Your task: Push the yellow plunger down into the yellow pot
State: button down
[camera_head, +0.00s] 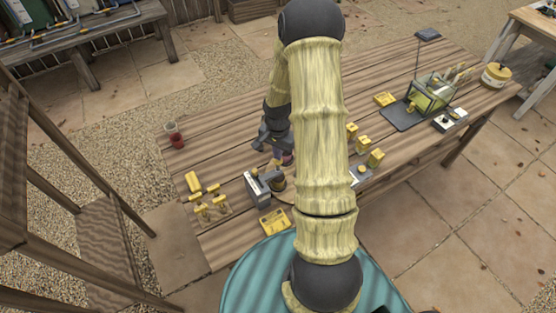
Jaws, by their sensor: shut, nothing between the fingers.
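No yellow plunger in a yellow pot can be made out for certain. My gripper (272,142) is over the middle of the table, left of my arm, pointing down. It looks shut and empty. A small purple item (288,159) is just below it, partly hidden. My arm hides part of the table's middle.
A yellow-filled glass case (430,93) stands on the right half. A red cup (174,137) is at the left back edge. Small yellow pieces (203,208), a grey device (257,190) and a yellow tray (274,222) crowd the front left. The back left tabletop is clear.

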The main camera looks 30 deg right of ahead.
aim_at(278, 163)
jog(key=shift+f+b, duration=2.1)
jog(key=shift+f, duration=0.8)
jog(key=shift+r, duration=0.15)
jog(key=shift+r+p, duration=4.15)
jog(key=shift+r, duration=1.35)
jog(key=s+a+r+n+t+b, duration=0.2)
jog(key=s+a+r+n+b, duration=0.3)
jog(key=s+a+r+n, duration=0.6)
jog(key=s+a, duration=0.1)
jog(key=a, duration=0.1)
jog(key=shift+s+a+n+t+b, duration=0.3)
jog(key=shift+b, duration=0.05)
